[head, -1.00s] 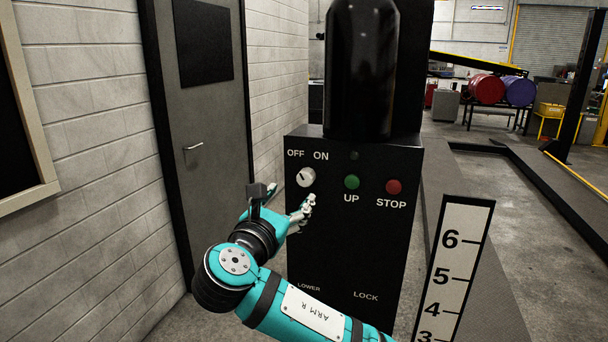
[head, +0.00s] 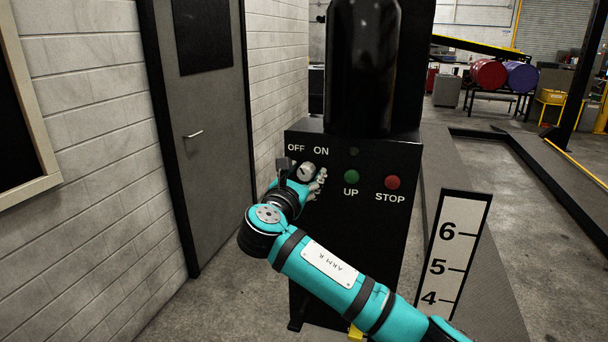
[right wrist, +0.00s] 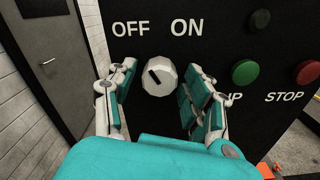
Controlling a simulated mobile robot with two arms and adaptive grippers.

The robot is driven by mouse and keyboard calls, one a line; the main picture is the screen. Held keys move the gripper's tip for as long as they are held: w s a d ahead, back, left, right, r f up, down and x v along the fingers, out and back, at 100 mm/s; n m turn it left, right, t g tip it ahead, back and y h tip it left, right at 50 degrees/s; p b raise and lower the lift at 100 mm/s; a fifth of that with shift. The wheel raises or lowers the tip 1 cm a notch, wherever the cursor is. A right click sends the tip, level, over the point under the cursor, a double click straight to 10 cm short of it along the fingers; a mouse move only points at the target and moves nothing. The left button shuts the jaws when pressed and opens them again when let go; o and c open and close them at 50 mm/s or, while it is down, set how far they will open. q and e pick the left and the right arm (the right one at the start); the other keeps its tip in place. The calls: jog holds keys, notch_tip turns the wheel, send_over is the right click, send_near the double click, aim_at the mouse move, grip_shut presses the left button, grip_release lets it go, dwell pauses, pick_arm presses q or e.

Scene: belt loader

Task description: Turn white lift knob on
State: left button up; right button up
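The white lift knob (head: 307,171) is on the upper left of the black control box (head: 350,240), below the words OFF and ON. In the right wrist view the knob (right wrist: 160,77) is round and faceted, and its dark mark points up and left toward OFF. My right gripper (head: 304,184) is at the box face, just below the knob in the head view. In the right wrist view its fingers (right wrist: 158,92) are open, one on each side of the knob, with gaps between. My left gripper is not in view.
A green UP button (head: 351,177) and a red STOP button (head: 393,182) are to the right of the knob. A black cylinder (head: 362,70) stands on top of the box. A grey door (head: 205,130) and white brick wall are to the left.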

jog(key=c, duration=0.9)
jog(key=shift+f+m, duration=0.1)
jog(key=shift+m, duration=0.2)
jog(key=m+b, duration=0.2)
jog(key=shift+f+m, duration=0.1)
jog(key=shift+m, duration=0.2)
jog(key=m+b, duration=0.1)
jog(key=m, duration=0.1)
jog(key=shift+m+b, duration=0.35)
jog(key=shift+m, duration=0.05)
jog(key=m+b, duration=0.1)
jog(key=m, duration=0.2)
jog(key=shift+b, duration=0.4)
jog(key=shift+m+b, duration=0.6)
jog(key=shift+m, duration=0.8)
